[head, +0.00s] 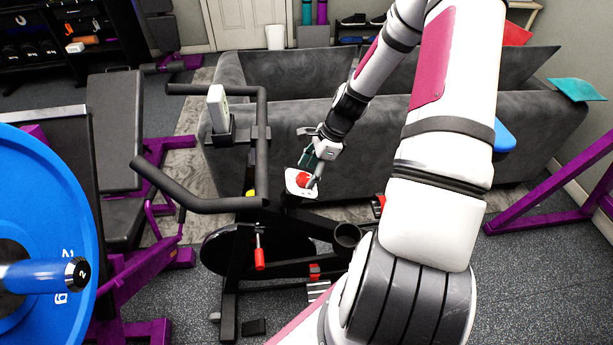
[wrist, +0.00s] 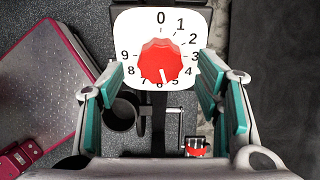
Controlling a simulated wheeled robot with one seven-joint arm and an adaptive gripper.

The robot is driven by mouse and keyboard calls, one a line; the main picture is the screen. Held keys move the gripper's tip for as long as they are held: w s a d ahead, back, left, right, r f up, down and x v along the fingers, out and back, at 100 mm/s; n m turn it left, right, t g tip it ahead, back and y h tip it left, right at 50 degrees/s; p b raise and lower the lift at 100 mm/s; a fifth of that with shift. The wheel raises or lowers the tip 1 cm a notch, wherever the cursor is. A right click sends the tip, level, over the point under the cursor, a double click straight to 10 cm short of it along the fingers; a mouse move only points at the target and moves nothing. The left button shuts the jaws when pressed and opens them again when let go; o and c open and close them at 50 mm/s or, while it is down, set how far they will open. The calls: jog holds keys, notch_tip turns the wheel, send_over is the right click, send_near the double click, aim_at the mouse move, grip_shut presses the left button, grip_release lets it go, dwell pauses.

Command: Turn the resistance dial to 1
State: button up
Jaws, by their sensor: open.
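The resistance dial is a red knob (wrist: 160,62) on a white plate (wrist: 128,28) numbered 0 to 9, with 0 at the top. Its white mark points down and slightly right, between 5 and 6. In the head view the red knob (head: 304,180) shows on the exercise bike, just below my gripper (head: 316,168). In the wrist view my gripper (wrist: 163,88) is open, with teal finger pads left and right of the dial. No finger visibly grips the knob.
The bike's handlebar (head: 215,204) and screen (head: 218,108) are left of my gripper. A grey sofa (head: 400,165) stands behind. A blue weight plate (head: 45,200) is at the near left. A purple frame (head: 545,205) is at the right.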

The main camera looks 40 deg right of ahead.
jog(key=shift+x, duration=1.15)
jog(key=c, duration=1.2)
jog(key=shift+o, duration=0.2)
